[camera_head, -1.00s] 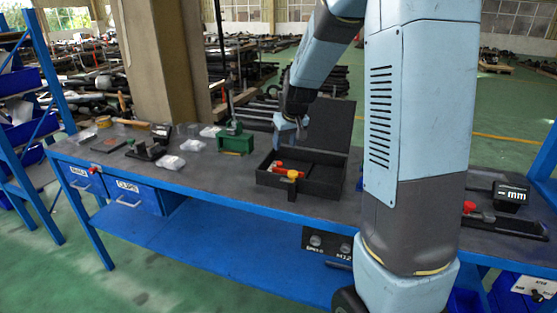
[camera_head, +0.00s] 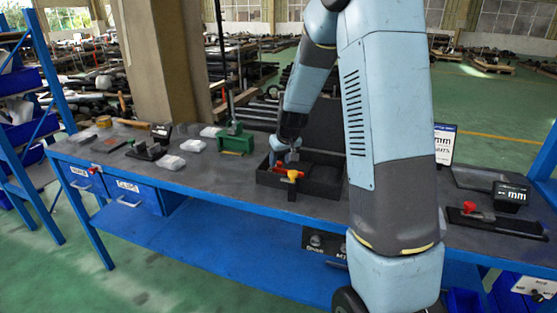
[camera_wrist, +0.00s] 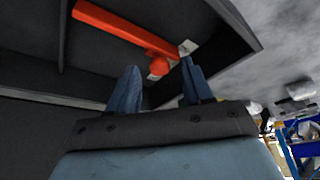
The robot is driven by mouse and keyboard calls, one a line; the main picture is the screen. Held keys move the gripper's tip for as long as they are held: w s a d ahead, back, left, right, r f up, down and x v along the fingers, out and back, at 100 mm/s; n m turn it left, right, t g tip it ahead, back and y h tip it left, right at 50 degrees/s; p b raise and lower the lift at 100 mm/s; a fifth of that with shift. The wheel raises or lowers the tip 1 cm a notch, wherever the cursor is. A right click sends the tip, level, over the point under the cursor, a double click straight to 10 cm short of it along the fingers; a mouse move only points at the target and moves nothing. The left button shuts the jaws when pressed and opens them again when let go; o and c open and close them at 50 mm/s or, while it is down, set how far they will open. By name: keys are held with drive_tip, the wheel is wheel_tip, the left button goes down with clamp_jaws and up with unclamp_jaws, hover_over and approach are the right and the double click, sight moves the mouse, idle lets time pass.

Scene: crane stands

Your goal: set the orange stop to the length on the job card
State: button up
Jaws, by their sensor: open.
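An orange-red bar with a round red knob lies in an open black case (camera_head: 322,183) on the bench; I take it for the orange stop (camera_head: 291,174). In the wrist view the bar (camera_wrist: 115,22) runs along the case wall, with the knob and a pale end at its right. My gripper (camera_wrist: 160,64) is open, its two blue fingers pointing toward the knob, one on each side in the picture; I cannot tell whether they touch. In the head view my gripper (camera_head: 289,157) is low over the case.
At the bench's right, a black rail carries a red knob (camera_head: 470,208), beside a black box marked "mm" (camera_head: 510,193). A green device (camera_head: 236,142), white packets (camera_head: 170,163) and small tools are at the left.

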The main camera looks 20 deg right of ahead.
clamp_jaws()
idle(0.5)
drive_tip(key=shift+w+d, duration=0.65)
drive_tip(key=shift+w, duration=0.15)
unclamp_jaws()
drive_tip(key=v, duration=1.3)
drive_tip(key=shift+s+r, duration=0.15)
drive_tip(key=shift+r, duration=0.2)
